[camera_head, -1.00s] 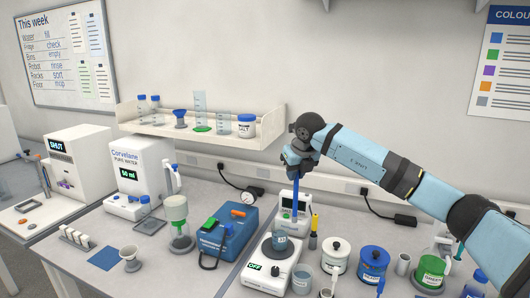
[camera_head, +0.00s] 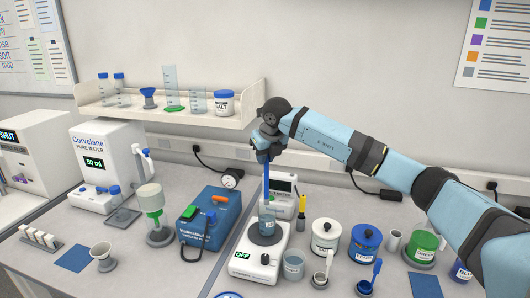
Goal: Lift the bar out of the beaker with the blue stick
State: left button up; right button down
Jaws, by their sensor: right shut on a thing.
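My right gripper (camera_head: 264,150) is shut on the upper end of the blue stick (camera_head: 266,178), which hangs upright. The stick's lower end meets the mouth of the small beaker (camera_head: 267,226); I cannot tell how far inside it reaches. The beaker holds bluish content and stands on the dark round plate of the white stirrer (camera_head: 247,265), whose display reads OFF. The bar cannot be made out in the beaker. My left gripper is not in view.
An empty-looking beaker (camera_head: 293,265) stands just right of the stirrer. White (camera_head: 326,238), blue (camera_head: 365,245) and green (camera_head: 423,247) lidded jars stand further right. A yellow-handled tool (camera_head: 301,206) and a white display device (camera_head: 283,187) are close behind. A blue box (camera_head: 209,219) is left.

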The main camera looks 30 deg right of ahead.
aim_at(265, 177)
jog(key=shift+f, duration=0.6)
jog(key=shift+w, duration=0.2)
jog(key=shift+b, duration=0.35)
jog(key=shift+f+b, duration=2)
jog(key=shift+f, duration=1.15)
jog(key=shift+f+b, duration=0.55)
jog(key=shift+f, duration=0.3)
